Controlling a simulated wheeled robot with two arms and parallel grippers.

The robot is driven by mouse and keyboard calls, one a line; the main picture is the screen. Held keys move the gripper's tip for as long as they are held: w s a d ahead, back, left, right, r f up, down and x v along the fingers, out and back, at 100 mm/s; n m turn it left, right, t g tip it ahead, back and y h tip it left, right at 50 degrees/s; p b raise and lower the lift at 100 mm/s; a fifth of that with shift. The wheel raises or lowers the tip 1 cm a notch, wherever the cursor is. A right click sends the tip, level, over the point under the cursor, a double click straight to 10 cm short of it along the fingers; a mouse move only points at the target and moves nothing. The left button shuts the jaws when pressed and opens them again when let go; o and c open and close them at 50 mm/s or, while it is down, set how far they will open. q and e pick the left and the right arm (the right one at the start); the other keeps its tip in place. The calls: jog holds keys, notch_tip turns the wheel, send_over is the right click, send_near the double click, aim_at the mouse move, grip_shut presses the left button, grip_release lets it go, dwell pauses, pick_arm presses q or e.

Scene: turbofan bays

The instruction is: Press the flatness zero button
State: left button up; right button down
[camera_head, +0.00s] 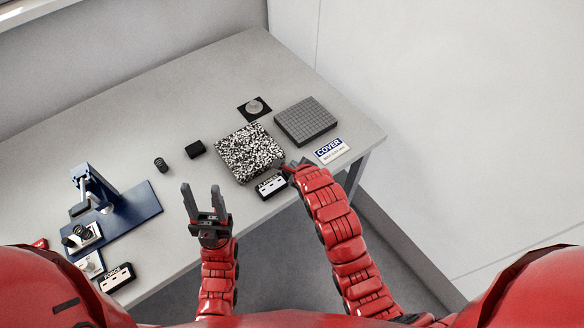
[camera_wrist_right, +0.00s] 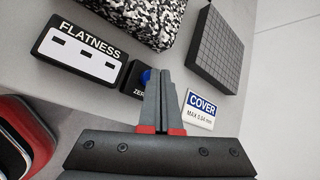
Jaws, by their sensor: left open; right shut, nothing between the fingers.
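The flatness display (camera_wrist_right: 82,52) is a black box with a white face and the word FLATNESS; it also shows in the head view (camera_head: 271,186). Right beside it is a small black box marked "ZER" with a blue zero button (camera_wrist_right: 147,76), partly hidden behind my right fingers. My right gripper (camera_wrist_right: 167,75) is shut and empty, its fingertips at or just over the button's right side; I cannot tell if they touch. In the head view my right gripper (camera_head: 293,166) is at the table's front edge. My left gripper (camera_head: 203,190) is open and empty, left of the display.
A speckled block (camera_head: 249,152) and a grey gridded block (camera_head: 305,121) stand behind the display. A COVER card (camera_head: 331,150) lies to the right. A blue press (camera_head: 112,215), a spring (camera_head: 160,164) and a FORCE display (camera_head: 116,278) are on the left.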

jog(key=shift+f+b, duration=0.3)
jog(key=shift+f, duration=0.1)
dwell(0.5)
jog(key=shift+r, duration=1)
notch_tip(320, 180, up, 5)
jog(key=shift+f+p, duration=0.1)
jog(key=shift+p, duration=0.45)
dwell(0.4)
